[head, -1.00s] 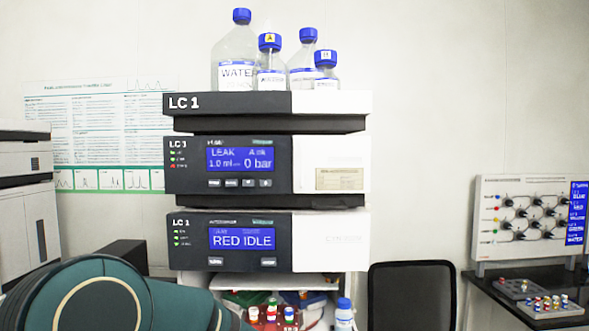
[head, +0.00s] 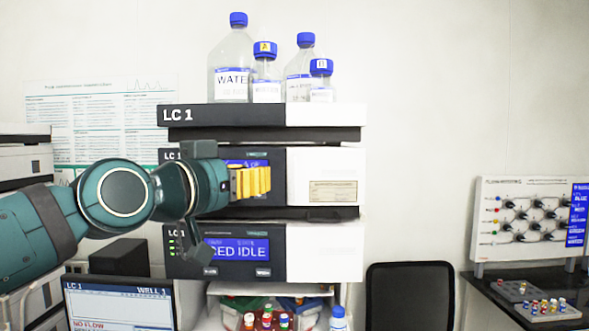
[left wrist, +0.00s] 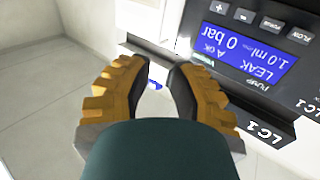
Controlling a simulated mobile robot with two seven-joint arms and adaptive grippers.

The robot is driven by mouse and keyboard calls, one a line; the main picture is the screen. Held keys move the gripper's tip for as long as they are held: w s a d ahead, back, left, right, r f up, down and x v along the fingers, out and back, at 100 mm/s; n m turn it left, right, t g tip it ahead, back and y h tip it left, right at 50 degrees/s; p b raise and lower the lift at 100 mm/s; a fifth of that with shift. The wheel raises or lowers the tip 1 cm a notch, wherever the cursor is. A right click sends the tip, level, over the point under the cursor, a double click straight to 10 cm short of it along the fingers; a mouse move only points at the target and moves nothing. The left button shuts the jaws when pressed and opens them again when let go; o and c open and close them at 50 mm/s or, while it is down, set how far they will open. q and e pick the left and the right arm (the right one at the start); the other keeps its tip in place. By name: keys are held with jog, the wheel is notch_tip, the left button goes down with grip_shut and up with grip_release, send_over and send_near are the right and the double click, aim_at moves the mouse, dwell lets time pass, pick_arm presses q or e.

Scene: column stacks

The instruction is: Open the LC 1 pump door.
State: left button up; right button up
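The LC 1 pump (head: 324,178) is the middle module of the stack, with a dark front at left and a white panel with a label at right. The panel looks closed. My left gripper (head: 268,181), with yellow ridged fingers, is in front of the pump and hides most of its display and buttons. In the left wrist view the fingers (left wrist: 161,68) are apart with nothing between them. The pump display (left wrist: 246,52) appears there upside down, reading LEAK and 0 bar. I cannot tell whether a finger touches the pump. My right gripper is out of view.
Glass bottles with blue caps (head: 231,70) stand on top of the stack. The autosampler (head: 324,252) is below the pump. A monitor (head: 120,300) is at lower left, a black chair (head: 410,295) at lower right. A dark bench (head: 520,300) with vials is at far right.

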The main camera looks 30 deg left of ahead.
aim_at(295, 195)
pick_arm(q)
jog(key=w, duration=0.4)
jog(key=w+p, duration=0.1)
jog(key=w, duration=0.3)
jog(key=w+p, duration=0.1)
jog(key=w, duration=0.3)
jog(key=shift+w+d+f, duration=0.1)
jog(key=shift+w+d, duration=0.15)
jog(key=shift+w, duration=0.05)
grip_shut()
